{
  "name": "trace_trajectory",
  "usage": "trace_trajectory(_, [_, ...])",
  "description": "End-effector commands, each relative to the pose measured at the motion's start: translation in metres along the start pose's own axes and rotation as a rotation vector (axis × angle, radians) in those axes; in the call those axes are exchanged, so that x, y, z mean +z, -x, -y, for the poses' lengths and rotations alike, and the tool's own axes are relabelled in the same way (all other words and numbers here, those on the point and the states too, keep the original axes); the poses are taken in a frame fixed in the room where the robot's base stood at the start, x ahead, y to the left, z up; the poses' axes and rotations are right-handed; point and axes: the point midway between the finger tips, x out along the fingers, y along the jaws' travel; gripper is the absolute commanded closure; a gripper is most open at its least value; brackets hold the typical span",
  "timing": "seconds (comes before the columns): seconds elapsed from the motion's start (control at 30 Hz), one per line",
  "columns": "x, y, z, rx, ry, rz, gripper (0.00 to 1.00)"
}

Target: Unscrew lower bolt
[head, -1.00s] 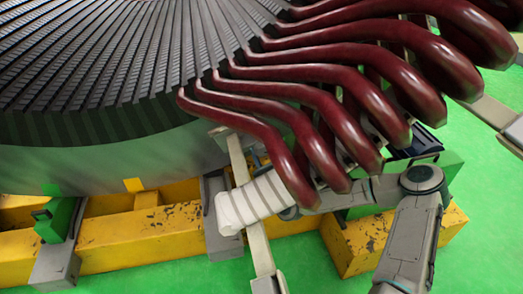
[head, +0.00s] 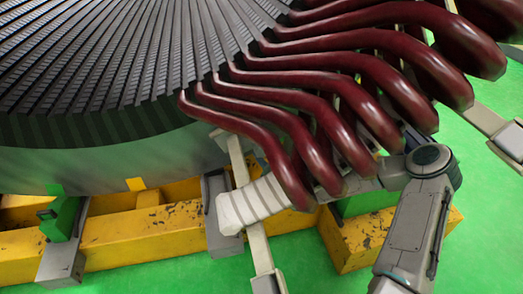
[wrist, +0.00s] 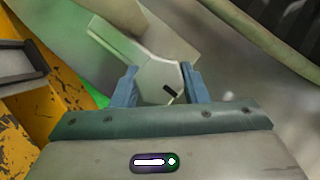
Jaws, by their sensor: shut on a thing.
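In the wrist view my gripper (wrist: 158,90) has its two blue fingers on either side of a pale grey, faceted bolt head (wrist: 160,78) with a small dark slot. The fingers are closed on it. A flat pale bar (wrist: 115,42) runs from the bolt up and to the left, and I cannot tell whether it is joined to the bolt. In the head view the bolt and my gripper cannot be made out; my arm passes behind the dark red coils (head: 325,100).
The large stator core (head: 110,70) fills the upper left over a yellow frame (head: 145,240). A white ribbed piece (head: 255,202) crosses an upright bar (head: 237,160) below the coils. Yellow metal (wrist: 50,110) lies left in the wrist view. Green floor is clear at the lower right.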

Motion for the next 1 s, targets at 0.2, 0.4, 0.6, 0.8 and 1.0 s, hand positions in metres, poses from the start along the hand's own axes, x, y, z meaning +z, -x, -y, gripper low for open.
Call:
trace_trajectory(0.2, [0.000,0.001,-0.002,0.009,0.011,-0.001,0.82])
trace_trajectory(0.4, [0.000,0.001,-0.002,0.009,0.011,-0.001,0.82])
trace_trajectory(0.6, [0.000,0.001,-0.002,0.008,0.010,0.000,0.38])
trace_trajectory(0.8, [0.001,0.000,-0.002,0.007,0.010,0.002,0.38])
trace_trajectory(1.0, [0.000,0.016,-0.001,0.007,0.010,0.000,0.38])
